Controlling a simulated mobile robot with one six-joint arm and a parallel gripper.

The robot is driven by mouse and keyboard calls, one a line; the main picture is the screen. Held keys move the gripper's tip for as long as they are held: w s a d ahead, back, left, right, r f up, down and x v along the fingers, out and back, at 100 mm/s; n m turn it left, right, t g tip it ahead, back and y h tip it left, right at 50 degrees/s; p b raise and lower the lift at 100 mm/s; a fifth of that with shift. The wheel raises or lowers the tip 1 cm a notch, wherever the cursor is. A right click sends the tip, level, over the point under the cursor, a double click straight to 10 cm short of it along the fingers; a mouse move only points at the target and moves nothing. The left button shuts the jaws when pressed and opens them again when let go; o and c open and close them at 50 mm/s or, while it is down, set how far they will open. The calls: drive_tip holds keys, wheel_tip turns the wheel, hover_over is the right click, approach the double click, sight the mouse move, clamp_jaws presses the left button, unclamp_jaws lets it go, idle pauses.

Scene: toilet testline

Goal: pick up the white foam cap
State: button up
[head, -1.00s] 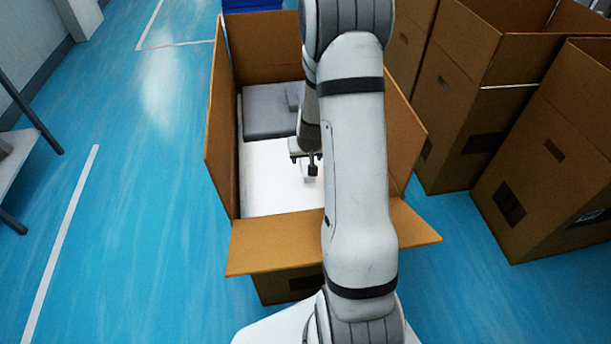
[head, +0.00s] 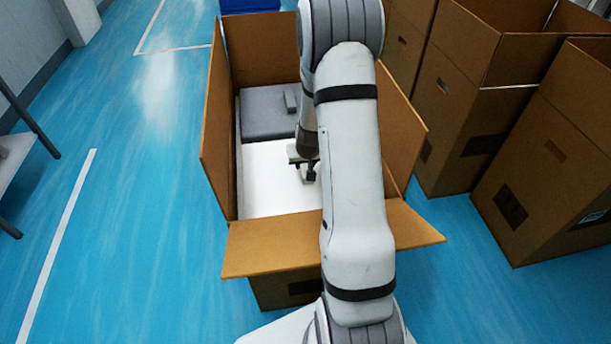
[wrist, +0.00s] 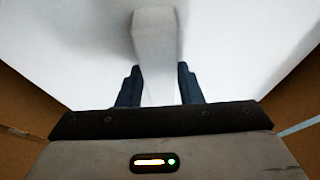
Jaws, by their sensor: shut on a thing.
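The white foam cap (head: 270,185) lies inside the open cardboard box, filling its near part. In the wrist view, its white surface (wrist: 75,45) spreads out ahead, with a raised white block (wrist: 155,35) in the middle. My gripper (head: 308,174) is down at the cap, near its right side in the head view. In the wrist view, the dark fingers of my gripper (wrist: 159,78) stand on either side of the raised block and are shut on it. My arm hides the cap's right part in the head view.
The cardboard box (head: 215,135) has upright walls close around my gripper and a near flap (head: 270,252) folded outward. A grey foam piece (head: 265,115) lies in its far part. More open boxes (head: 540,150) stand right. Blue floor (head: 130,200) is clear left.

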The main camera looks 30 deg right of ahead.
clamp_jaws()
drive_tip(key=shift+r, duration=0.1)
